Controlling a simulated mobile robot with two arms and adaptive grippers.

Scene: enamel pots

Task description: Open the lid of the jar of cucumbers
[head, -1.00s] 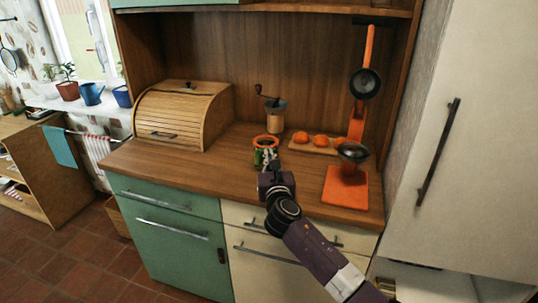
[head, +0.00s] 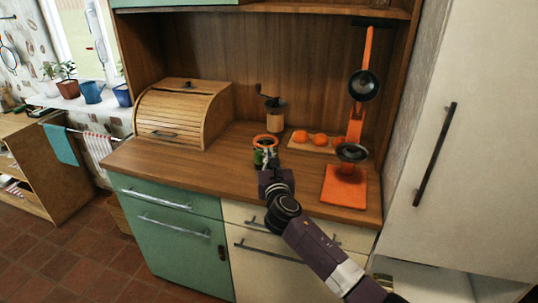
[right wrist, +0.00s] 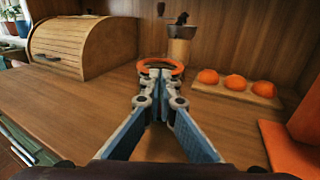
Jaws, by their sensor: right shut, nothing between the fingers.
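The jar (head: 257,157), dark with green on its side, stands upright on the wooden counter. An orange ring (head: 265,140) is on its top; I cannot tell whether its middle is closed. In the right wrist view the orange ring (right wrist: 172,63) shows just beyond my fingers, which hide most of the jar. My right gripper (head: 268,164) is in front of the jar, shut and empty, with its fingertips (right wrist: 157,74) close to the jar just below the ring. Whether they touch it is unclear. My left gripper is out of view.
A coffee grinder (head: 275,118) stands behind the jar. A wooden bread box (head: 185,115) stands left. The counter between is clear.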

